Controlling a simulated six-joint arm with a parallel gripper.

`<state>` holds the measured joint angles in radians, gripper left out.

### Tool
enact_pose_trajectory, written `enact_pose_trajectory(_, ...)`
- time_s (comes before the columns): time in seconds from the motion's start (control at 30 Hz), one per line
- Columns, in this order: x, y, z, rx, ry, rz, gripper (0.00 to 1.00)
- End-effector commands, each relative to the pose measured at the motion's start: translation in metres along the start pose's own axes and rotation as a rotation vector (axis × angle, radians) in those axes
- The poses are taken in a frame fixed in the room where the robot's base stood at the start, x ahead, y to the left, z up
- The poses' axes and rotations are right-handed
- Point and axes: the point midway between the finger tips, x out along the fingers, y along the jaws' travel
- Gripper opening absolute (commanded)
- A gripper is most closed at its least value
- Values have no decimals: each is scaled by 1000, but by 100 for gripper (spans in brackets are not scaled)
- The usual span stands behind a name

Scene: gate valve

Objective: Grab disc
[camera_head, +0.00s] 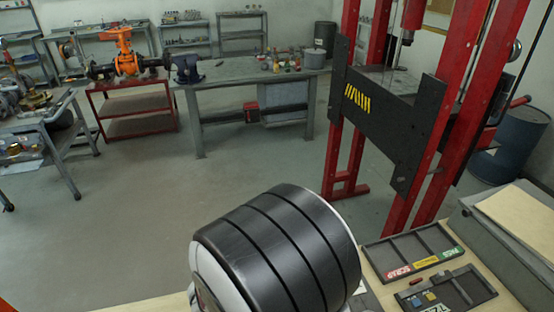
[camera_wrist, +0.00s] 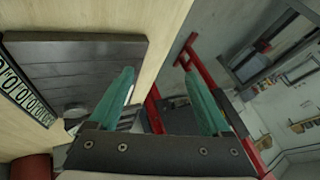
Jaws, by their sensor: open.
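My gripper (camera_wrist: 159,73) shows in the wrist view with its two teal fingers spread wide apart and nothing between them. I cannot make out a disc for certain in either view. A small greyish object (camera_wrist: 76,112) lies at the lower edge of a dark grey slatted panel, left of my left finger; its shape is unclear. Pale shapes behind the left finger are partly hidden by it. In the head view my own arm covers the front middle of the bench, and my gripper does not show there.
A labelled three-compartment tray (camera_head: 414,251) and a smaller tray with small parts (camera_head: 458,297) lie on the bench at right. A red press frame (camera_head: 447,130) stands behind. An orange valve (camera_head: 127,62) sits on a far red cart. The floor between is clear.

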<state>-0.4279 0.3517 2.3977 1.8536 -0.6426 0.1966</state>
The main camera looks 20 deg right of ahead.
Motion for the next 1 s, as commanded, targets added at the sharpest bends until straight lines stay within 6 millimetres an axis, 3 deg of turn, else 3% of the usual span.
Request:
enact_pose_trajectory(0.03, 10, 32, -12, -7, 152, 115, 82)
enact_pose_trajectory(0.1, 6, 72, -33, -27, 355, 265, 82)
enact_pose_trajectory(0.2, -10, 108, -51, -73, 541, 413, 82)
enact_pose_trajectory(0.33, -14, 127, -65, -98, 625, 484, 82)
enact_pose_trajectory(0.6, 38, 158, -109, -97, 623, 490, 82)
enact_pose_trajectory(1.0, 82, 187, -145, -94, 621, 487, 82)
